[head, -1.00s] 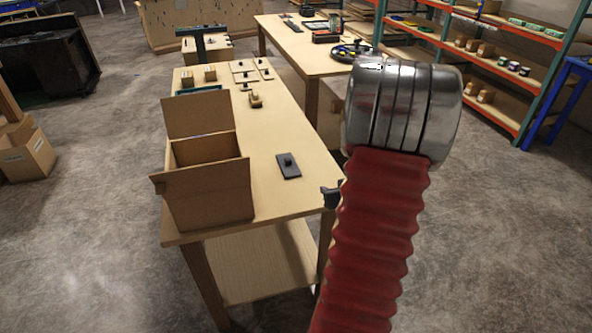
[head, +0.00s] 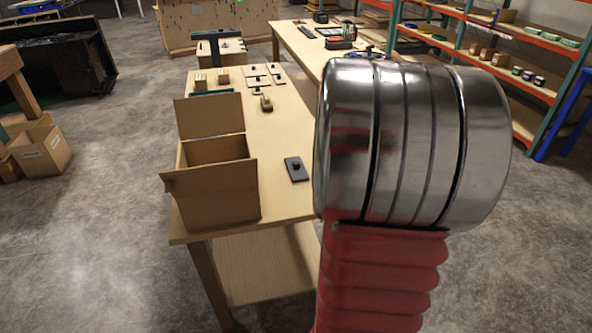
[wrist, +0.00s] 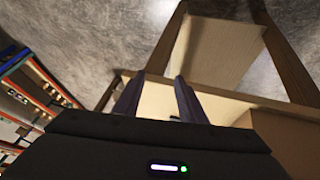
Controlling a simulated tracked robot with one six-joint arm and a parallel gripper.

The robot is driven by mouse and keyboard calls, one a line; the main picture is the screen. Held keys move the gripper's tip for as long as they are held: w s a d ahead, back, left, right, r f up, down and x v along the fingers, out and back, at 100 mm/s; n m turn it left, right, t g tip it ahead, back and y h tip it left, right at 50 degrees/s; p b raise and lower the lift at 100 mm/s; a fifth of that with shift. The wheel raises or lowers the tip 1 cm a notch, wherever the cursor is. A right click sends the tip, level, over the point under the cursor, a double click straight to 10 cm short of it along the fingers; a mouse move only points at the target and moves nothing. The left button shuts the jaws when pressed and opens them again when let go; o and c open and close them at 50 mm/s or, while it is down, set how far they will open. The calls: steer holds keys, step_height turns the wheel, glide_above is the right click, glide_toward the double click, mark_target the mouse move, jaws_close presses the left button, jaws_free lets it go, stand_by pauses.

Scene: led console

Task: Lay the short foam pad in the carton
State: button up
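The carton's brown side (wrist: 290,140) is at the lower right there. In the head view my arm hides the gripper.
The wooden table (head: 280,210) has clear top around the pad. Small boxes (head: 212,79), a knobbed wooden block (head: 266,103) and several small plates lie farther back. A second table (head: 300,45) and shelves (head: 490,60) stand behind. Cardboard boxes (head: 42,150) sit on the floor at left.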

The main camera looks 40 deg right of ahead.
steer(key=a+r+n+t+y, duration=0.1)
steer(key=a+r, duration=0.5)
steer(key=a, duration=0.7)
steer(key=a+r+n+y, duration=0.2)
steer(key=a+r, duration=0.4)
steer(key=a, duration=0.7)
steer(key=a+r+n+t+y, duration=0.1)
steer(key=a+r+n, duration=0.3)
steer(key=a, duration=0.9)
step_height(320, 180, up, 2)
steer(key=shift+r+t+y, duration=0.1)
steer(key=shift+t+y, duration=0.2)
steer(key=shift+y, duration=0.3)
steer(key=shift+c, duration=0.7)
steer(key=shift+a, duration=0.25)
